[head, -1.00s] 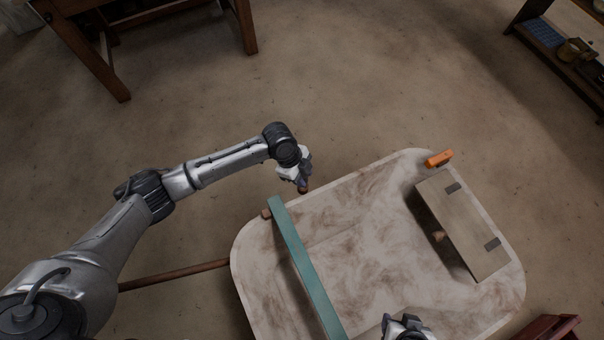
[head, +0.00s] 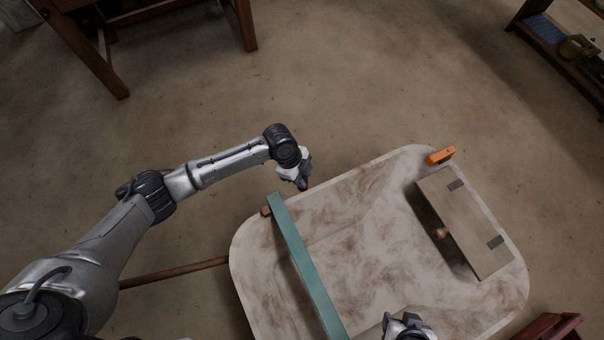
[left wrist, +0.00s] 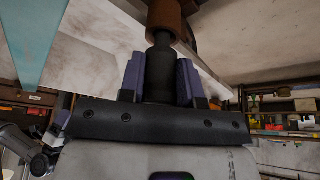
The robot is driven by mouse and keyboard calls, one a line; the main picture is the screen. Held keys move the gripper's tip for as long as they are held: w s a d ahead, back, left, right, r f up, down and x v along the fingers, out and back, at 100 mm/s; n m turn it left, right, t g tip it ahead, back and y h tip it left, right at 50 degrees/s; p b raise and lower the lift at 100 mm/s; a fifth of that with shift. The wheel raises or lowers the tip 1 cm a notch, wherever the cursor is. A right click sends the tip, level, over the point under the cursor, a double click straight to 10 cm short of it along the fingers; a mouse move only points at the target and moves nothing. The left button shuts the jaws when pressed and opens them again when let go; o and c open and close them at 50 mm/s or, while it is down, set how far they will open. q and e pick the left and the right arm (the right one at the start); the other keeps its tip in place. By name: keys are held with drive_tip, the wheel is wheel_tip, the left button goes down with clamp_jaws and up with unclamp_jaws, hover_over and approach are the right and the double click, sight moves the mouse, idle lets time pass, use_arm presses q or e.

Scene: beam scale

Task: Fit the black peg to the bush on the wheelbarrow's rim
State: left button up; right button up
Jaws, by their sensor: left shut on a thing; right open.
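My left gripper (head: 303,184) is at the far left rim of the wheelbarrow (head: 375,165). In the left wrist view the left gripper (left wrist: 158,80) has its purple-grey pads shut on the black peg (left wrist: 157,75), which points up. The peg's narrower tip meets the brown bush (left wrist: 166,18) beside the pale rim. I cannot tell how far, if at all, the tip is inside the bush. In the head view the gripper hides the peg and bush. My right gripper (head: 407,328) is open at the bottom edge, over the wheelbarrow, its fingers barely showing.
A teal beam (head: 303,262) lies across the tray near my left gripper. A wooden board (head: 462,222) with a knob and an orange block (head: 440,155) are at the right. A workbench (head: 95,45) stands at the upper left. The floor beyond the rim is clear.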

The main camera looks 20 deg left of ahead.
use_arm(q)
drive_tip(key=shift+f+b, duration=0.45)
drive_tip(key=shift+f, duration=0.45)
drive_tip(key=o, duration=1)
drive_tip(key=p+v, duration=0.2)
drive_tip(key=v, duration=1.2)
drive_tip(key=shift+p, duration=0.4)
drive_tip(key=shift+f, duration=0.1)
